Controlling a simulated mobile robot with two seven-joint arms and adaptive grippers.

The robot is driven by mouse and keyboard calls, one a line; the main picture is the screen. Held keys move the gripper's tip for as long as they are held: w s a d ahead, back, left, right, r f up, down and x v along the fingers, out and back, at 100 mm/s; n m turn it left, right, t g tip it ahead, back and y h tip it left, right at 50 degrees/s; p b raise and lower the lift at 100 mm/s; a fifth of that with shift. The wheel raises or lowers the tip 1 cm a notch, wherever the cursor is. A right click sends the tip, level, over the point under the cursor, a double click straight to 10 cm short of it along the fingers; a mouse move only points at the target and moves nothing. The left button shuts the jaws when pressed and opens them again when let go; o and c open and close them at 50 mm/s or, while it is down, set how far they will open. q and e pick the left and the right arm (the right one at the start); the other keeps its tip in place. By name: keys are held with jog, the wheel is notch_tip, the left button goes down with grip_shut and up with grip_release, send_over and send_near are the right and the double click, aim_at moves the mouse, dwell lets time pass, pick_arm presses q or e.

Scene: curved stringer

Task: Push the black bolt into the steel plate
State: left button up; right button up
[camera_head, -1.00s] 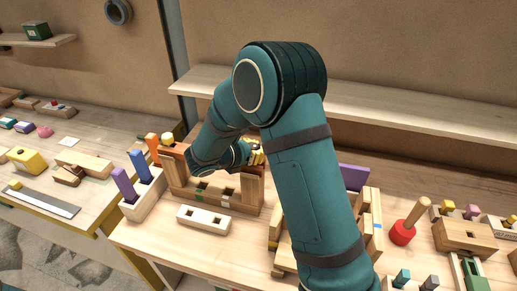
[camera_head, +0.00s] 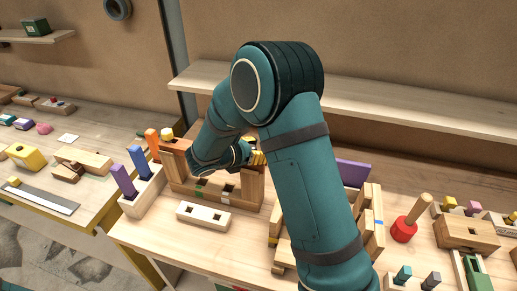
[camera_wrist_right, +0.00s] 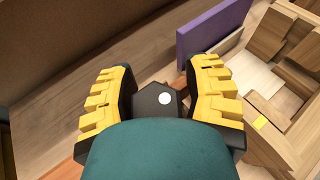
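My right gripper (camera_head: 257,157) is behind the upper part of the wooden frame (camera_head: 236,203), close to its right post; most of it is hidden by my arm. In the right wrist view its two yellow ridged fingers (camera_wrist_right: 160,78) stand apart, with a dark part bearing a white dot between them. No object is clearly held between the fingertips. I cannot make out the black bolt or the steel plate in either view. My left gripper is not in view.
A white block with square holes (camera_head: 204,217) lies before the frame. A holder with purple and blue pegs (camera_head: 146,193) stands left. A purple panel (camera_wrist_right: 213,32) and wooden pieces are right of the gripper. A shelf (camera_head: 400,118) runs behind. A red-based peg (camera_head: 404,229) stands right.

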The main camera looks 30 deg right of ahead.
jog(key=v, duration=1.2)
dwell(0.4)
jog(key=shift+f, duration=0.1)
